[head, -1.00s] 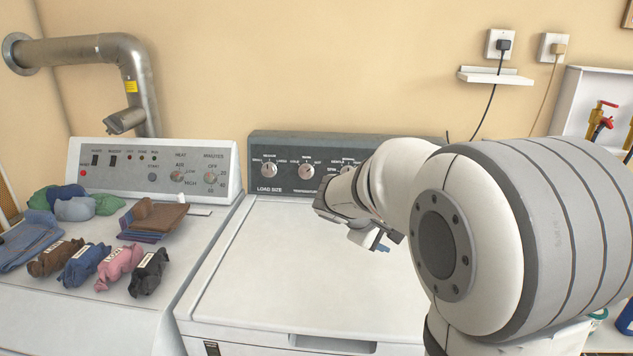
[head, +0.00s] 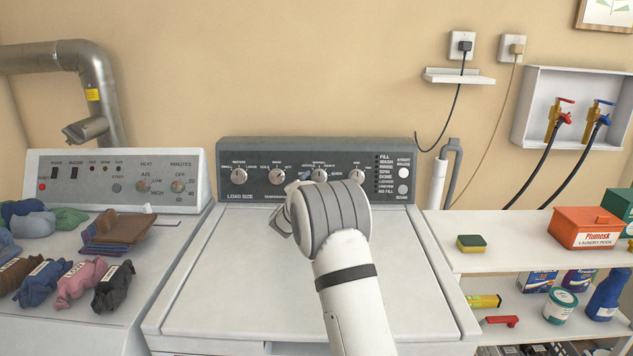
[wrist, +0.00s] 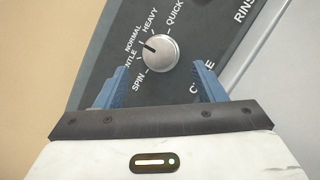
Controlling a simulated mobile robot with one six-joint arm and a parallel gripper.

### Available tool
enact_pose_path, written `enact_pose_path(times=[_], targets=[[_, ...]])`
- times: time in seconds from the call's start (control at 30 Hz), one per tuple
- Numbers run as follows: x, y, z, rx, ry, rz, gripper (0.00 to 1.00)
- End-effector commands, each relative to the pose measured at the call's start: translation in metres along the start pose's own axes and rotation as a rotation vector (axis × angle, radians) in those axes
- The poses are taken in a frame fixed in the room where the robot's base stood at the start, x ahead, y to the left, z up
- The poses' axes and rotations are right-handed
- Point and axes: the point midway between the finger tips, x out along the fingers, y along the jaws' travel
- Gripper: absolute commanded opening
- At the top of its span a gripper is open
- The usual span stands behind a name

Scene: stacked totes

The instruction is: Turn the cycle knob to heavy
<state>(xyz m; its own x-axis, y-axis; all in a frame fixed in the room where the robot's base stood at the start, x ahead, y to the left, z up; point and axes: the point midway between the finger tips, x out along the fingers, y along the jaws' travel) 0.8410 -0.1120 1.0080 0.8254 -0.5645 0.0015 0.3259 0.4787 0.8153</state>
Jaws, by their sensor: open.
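The cycle knob (wrist: 158,50) is a round silver knob with a dark pointer line, on a dark panel. In the wrist view its pointer aims up and left, near the NORMAL label; HEAVY (wrist: 151,20) sits just clockwise of that. The head view shows it as the third knob (head: 319,175) on the washer panel. My gripper (wrist: 160,80) is open, its blue fingers spread to either side, below the knob in the wrist view and not closed on it. In the head view my arm hides most of the gripper.
Other knobs, including the load size knob (head: 239,176) and the rightmost knob (head: 356,176), flank it on the panel. The washer lid (head: 235,270) is clear. Clothes lie on the left machine (head: 190,235). A white shelf (head: 520,250) with laundry supplies stands right.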

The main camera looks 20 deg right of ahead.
Motion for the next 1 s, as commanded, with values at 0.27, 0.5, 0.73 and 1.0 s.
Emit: enact_pose_path(times=[0.27,0.5,0.73,1.0], targets=[[0.037,0.000,0.001,0.001,0.000,-0.002,0.63],[0.044,-0.001,0.001,0.001,0.000,-0.002,0.63],[0.043,-0.001,0.001,0.001,0.000,-0.002,0.56],[0.043,-0.001,0.001,0.001,0.000,-0.002,0.34]])
